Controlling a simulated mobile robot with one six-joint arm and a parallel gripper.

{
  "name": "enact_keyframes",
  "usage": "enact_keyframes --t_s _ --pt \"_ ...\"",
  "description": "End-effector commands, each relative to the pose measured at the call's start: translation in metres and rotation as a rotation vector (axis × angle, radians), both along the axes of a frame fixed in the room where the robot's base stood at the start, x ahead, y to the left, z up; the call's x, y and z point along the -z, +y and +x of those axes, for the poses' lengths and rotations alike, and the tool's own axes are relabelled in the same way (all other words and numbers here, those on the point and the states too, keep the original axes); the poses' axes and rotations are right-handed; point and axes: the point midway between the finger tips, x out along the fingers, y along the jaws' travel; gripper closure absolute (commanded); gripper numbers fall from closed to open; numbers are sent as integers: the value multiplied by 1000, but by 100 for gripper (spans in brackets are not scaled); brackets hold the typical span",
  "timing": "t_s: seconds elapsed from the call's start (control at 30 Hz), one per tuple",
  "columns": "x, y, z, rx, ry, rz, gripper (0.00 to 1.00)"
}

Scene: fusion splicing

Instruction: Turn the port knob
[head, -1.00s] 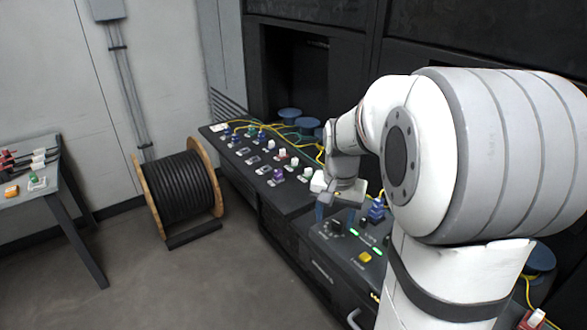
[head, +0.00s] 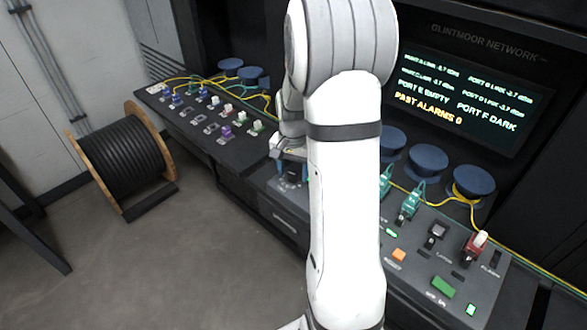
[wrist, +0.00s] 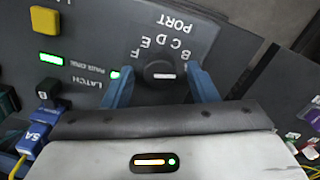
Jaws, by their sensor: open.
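The port knob (wrist: 160,72) is a round black dial with a pale mark. It sits on the dark panel (wrist: 100,28) beside the word PORT and an arc of letters, upside down in the wrist view. My gripper (wrist: 160,80) is open, with one blue finger on each side of the knob and a visible gap on both sides. I cannot tell how deep the fingertips reach. In the head view my gripper (head: 291,168) is low over the panel at the left of my arm, and the knob cannot be made out there.
A yellow button (wrist: 44,20) and a black latch switch (wrist: 48,90) are on the same panel, with a blue connector (wrist: 38,137) nearby. A lit screen (head: 465,95) stands behind the console. A cable spool (head: 122,160) stands on the floor at left.

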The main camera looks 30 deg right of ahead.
Motion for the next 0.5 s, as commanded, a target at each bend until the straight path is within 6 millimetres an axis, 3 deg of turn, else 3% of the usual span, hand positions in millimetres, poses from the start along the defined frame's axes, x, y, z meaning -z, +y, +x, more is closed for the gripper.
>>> enact_keyframes --t_s 0.27,0.5 --pt "2 0 0 -1 -1 0 48" --pt "1 0 0 -1 -1 0 67"
